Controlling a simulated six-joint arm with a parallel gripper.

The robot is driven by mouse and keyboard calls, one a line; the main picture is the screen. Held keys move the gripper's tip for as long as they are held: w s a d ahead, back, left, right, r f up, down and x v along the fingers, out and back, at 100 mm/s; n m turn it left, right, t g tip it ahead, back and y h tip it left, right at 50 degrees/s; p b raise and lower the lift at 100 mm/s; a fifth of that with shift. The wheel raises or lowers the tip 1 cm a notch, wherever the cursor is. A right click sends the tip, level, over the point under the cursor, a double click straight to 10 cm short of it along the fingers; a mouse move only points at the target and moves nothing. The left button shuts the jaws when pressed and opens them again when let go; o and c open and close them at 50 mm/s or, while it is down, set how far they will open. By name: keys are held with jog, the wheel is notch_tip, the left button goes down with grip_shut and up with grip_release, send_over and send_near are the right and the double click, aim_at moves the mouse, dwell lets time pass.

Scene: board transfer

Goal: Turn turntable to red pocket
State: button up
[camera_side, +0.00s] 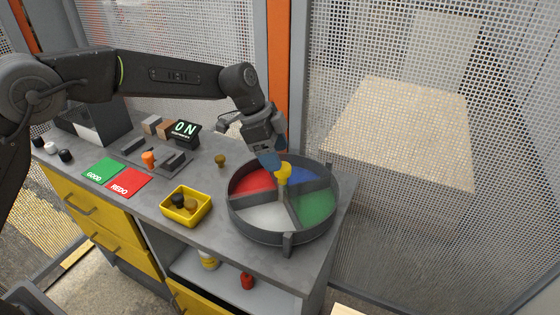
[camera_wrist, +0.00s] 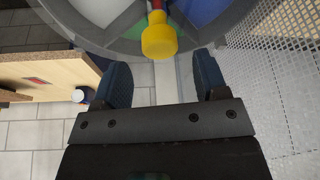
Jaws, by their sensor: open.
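The round grey turntable (camera_side: 285,238) stands at the right end of the bench in the side view. Its pockets are red (camera_side: 252,182), blue (camera_side: 306,175), green (camera_side: 317,206) and white (camera_side: 268,215), split by grey dividers. A yellow knob (camera_side: 283,172) stands up at its centre. My gripper (camera_side: 271,160) is above the turntable's far side, beside the knob. In the wrist view my gripper (camera_wrist: 160,85) is open, and the yellow knob (camera_wrist: 159,42) lies just beyond the fingertips, roughly between them. I cannot tell whether a finger touches the knob.
A yellow bin (camera_side: 186,219) with dark and yellowish pieces stands left of the turntable. Green GOOD (camera_side: 102,170) and red REDO (camera_side: 128,183) mats lie further left. An ON display (camera_side: 184,131) stands behind. A mesh fence (camera_side: 440,240) runs close along the right.

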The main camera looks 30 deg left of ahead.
jog(key=v, duration=1)
jog(key=shift+r, duration=0.25)
jog(key=s+a+r+n+t+y, duration=0.1)
jog(key=s+a+r+n, duration=0.25)
jog(key=s, duration=0.45)
jog(key=s+a+r+n+t+y, duration=0.1)
jog(key=s+a+r+n, duration=0.3)
jog(key=s, duration=0.3)
jog(key=s+a+f+n+t+y, duration=0.1)
jog(key=s+a+f+n, duration=0.2)
jog(key=s, duration=0.5)
jog(key=s+a+f+n+t+y, duration=0.1)
jog(key=s+a+f+n, duration=0.3)
jog(key=s, duration=0.5)
jog(key=shift+f, duration=0.15)
jog(key=shift+s+a+n, duration=0.1)
jog(key=shift+n, duration=0.15)
